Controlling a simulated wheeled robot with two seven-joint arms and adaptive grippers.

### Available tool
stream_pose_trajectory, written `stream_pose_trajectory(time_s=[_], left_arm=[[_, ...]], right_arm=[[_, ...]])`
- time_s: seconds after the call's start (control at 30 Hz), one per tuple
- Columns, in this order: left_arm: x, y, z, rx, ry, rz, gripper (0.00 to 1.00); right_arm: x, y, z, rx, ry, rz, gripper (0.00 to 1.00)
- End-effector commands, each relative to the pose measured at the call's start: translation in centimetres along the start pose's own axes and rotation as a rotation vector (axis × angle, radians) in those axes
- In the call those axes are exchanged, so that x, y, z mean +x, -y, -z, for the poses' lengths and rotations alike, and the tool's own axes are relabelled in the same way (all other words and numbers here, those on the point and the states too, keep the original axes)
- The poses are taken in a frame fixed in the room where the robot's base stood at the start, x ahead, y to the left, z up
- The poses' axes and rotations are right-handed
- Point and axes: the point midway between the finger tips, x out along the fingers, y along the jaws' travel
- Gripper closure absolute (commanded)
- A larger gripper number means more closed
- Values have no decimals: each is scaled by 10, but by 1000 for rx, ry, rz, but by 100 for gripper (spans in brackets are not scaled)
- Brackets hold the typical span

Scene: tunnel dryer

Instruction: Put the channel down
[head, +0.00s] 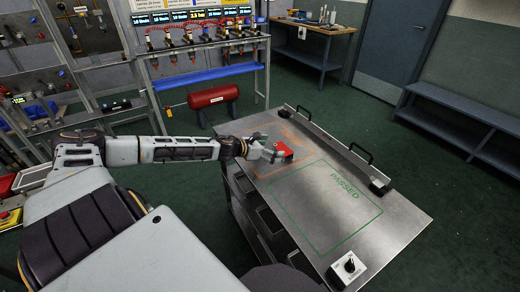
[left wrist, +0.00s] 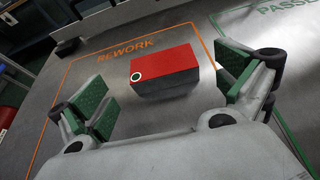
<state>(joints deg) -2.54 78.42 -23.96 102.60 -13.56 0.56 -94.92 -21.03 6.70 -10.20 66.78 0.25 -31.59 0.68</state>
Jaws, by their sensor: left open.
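A block with a red top and dark sides, taken to be the channel (left wrist: 167,72), sits between and slightly beyond my left fingers in the left wrist view. A small white ring marks one corner of its red top. It also shows in the head view (head: 282,149) at the tip of my left gripper (head: 268,150). My left gripper is open, its green-padded fingers apart on either side of the block, with gaps showing. The block appears to rest inside the orange REWORK outline (left wrist: 126,46). My right gripper is not in view.
The metal table (head: 395,215) has a green PASSED outline (head: 325,208), which is empty. A raised rail with black handles (head: 340,150) runs along the far side. A small white box with a knob (head: 348,267) stands at the near corner.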

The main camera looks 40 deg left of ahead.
Motion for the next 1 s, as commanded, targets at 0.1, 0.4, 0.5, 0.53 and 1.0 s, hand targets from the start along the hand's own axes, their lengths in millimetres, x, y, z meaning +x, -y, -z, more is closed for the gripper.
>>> stream_pose_trajectory(time_s=[0.1, 0.4, 0.5, 0.53, 1.0], left_arm=[[-2, 1, 1, 2, -2, 1, 0], [-8, 2, 0, 0, 0, 3, 0], [-10, 2, 1, 0, -1, 4, 0], [-10, 2, 0, 0, 0, 4, 0], [-20, 2, 1, -2, -1, 3, 0]], right_arm=[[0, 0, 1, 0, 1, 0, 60], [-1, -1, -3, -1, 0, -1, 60], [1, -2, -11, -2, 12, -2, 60], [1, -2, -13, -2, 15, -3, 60], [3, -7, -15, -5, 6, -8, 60]])
